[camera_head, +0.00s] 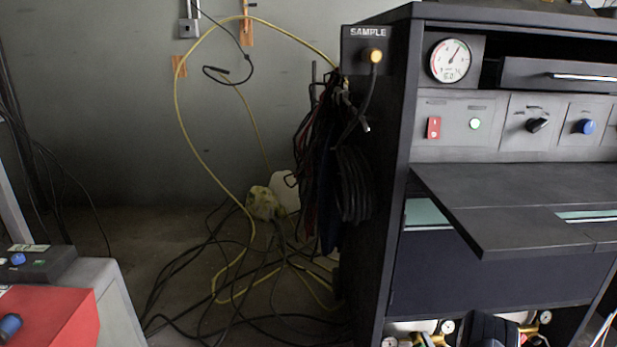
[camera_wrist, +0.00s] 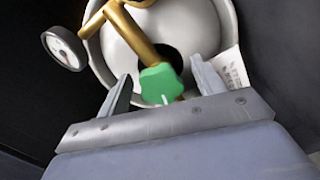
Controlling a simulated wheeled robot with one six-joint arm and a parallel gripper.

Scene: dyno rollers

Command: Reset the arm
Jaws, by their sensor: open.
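My gripper (camera_wrist: 161,72) shows in the wrist view with its two fingers spread apart and nothing gripped. A green valve knob (camera_wrist: 160,86) appears between the fingers, with a visible gap on each side. How far the fingertips are from it in depth, I cannot tell. The knob sits on a brass valve stem (camera_wrist: 138,38) in front of a pale rounded cylinder (camera_wrist: 205,28). My gripper cannot be made out clearly in the head view.
A round gauge (camera_wrist: 64,49) juts out left of the valve. In the head view, a dark cabinet (camera_head: 398,200) with a gauge (camera_head: 450,60) and a protruding shelf (camera_head: 520,232) stands at right. Brass fittings (camera_head: 437,339) show below it. Cables (camera_head: 215,290) clutter the floor. A red-topped unit (camera_head: 60,315) is lower left.

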